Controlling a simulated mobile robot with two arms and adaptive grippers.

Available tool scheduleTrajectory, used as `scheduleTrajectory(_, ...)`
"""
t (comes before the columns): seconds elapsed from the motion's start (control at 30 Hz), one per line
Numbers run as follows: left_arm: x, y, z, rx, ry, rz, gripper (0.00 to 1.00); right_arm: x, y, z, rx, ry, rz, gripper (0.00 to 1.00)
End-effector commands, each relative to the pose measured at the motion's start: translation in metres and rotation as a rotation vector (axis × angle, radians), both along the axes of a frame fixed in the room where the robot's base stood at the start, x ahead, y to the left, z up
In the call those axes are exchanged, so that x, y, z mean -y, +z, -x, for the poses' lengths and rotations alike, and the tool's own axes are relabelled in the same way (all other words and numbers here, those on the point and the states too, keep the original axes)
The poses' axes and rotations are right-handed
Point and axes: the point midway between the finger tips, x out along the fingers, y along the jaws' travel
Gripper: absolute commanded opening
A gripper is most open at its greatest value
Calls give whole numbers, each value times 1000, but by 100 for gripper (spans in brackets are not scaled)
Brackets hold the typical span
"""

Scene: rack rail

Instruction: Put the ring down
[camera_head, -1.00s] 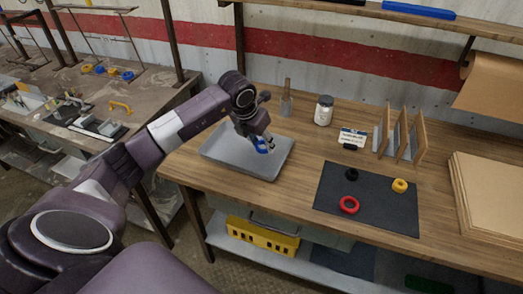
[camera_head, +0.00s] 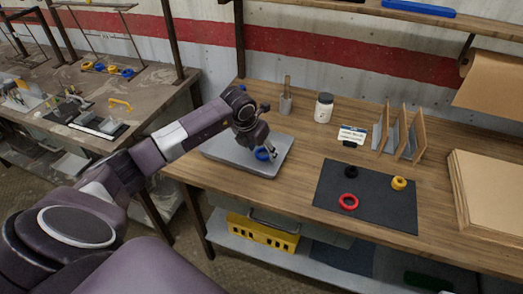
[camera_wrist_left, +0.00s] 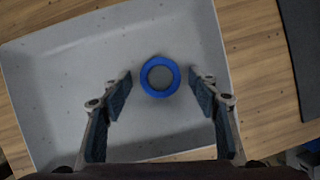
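The blue ring (camera_head: 262,155) lies in the grey tray (camera_head: 222,155) on the wooden workbench. In the left wrist view the ring (camera_wrist_left: 146,85) appears flat on the bare tray floor (camera_wrist_left: 70,70), its hole showing the grey beneath. My left gripper (camera_head: 268,152) is over the tray at the ring. Its two fingers stand apart on either side of the ring in the wrist view, with a gap on each side, so it is open. My right gripper is not in view.
A dark mat (camera_head: 375,215) right of the tray carries a red ring (camera_head: 348,203), a yellow ring (camera_head: 399,183) and a black ring (camera_head: 351,172). Behind stand a metal cup (camera_head: 286,104), a white jar (camera_head: 323,108) and a wooden rack (camera_head: 418,138). Bare bench separates tray and mat.

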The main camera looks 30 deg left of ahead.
Motion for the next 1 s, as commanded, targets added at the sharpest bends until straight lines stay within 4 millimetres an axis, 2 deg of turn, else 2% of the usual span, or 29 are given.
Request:
scheduleTrajectory(0.27,0,6,0,1,0,0,55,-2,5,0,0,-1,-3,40)
scheduleTrajectory(0.3,-1,9,1,3,0,-1,55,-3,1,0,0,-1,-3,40)
scheduleTrajectory(0.47,-1,36,13,5,-1,-3,55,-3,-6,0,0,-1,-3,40)
scheduleTrajectory(0.7,-1,84,33,4,-1,-3,55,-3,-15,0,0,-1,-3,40)
scheduleTrajectory(0.83,-1,102,40,3,0,0,55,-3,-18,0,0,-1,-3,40)
scheduleTrajectory(1.0,-1,113,45,1,0,1,55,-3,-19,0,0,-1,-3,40)
